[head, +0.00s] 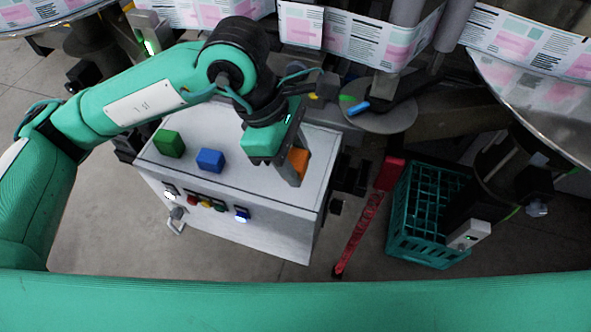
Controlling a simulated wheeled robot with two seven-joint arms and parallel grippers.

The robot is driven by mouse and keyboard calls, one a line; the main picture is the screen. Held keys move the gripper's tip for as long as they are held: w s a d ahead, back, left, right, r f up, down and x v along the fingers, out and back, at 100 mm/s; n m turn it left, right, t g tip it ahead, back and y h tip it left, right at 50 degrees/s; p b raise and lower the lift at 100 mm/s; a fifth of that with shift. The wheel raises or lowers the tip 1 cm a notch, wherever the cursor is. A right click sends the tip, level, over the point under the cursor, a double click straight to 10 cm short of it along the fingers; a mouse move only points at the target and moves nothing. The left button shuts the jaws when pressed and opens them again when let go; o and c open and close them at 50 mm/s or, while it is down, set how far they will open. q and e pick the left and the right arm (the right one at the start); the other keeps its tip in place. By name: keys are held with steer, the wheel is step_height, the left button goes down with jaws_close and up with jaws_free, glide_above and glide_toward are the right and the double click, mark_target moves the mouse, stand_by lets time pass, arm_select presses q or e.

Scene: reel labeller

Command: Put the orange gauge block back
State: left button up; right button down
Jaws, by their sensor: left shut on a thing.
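The orange gauge block (299,162) is at the right part of the top of a pale grey cabinet (230,183). My left gripper (293,165) comes down over it and is shut on it, with a grey finger covering part of the block. I cannot tell whether the block touches the cabinet top. A green block (168,143) and a blue block (211,160) stand on the cabinet top to the left of the gripper. My right gripper is not in view.
The cabinet's front has several coloured buttons (206,204) and a handle (176,222). A red post (362,225) and a green crate (402,230) stand to the right. Machine rollers with printed label web (360,38) run behind. A disc with a blue item (359,108) lies behind the cabinet.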

arm_select(q)
step_height(320, 180, down, 5)
steer(key=shift+r, duration=0.15)
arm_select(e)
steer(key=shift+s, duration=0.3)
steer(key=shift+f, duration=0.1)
arm_select(q)
steer(key=shift+f, duration=0.2)
steer(key=o, duration=1.1)
steer(key=shift+c, duration=0.2)
steer(key=shift+r, duration=0.15)
steer(key=shift+v, duration=1)
steer(key=b+v, duration=0.1)
steer(key=v, duration=0.9)
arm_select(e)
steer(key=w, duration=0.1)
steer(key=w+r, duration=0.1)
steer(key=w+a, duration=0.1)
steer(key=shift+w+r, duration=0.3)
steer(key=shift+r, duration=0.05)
arm_select(q)
steer(key=shift+d, duration=0.1)
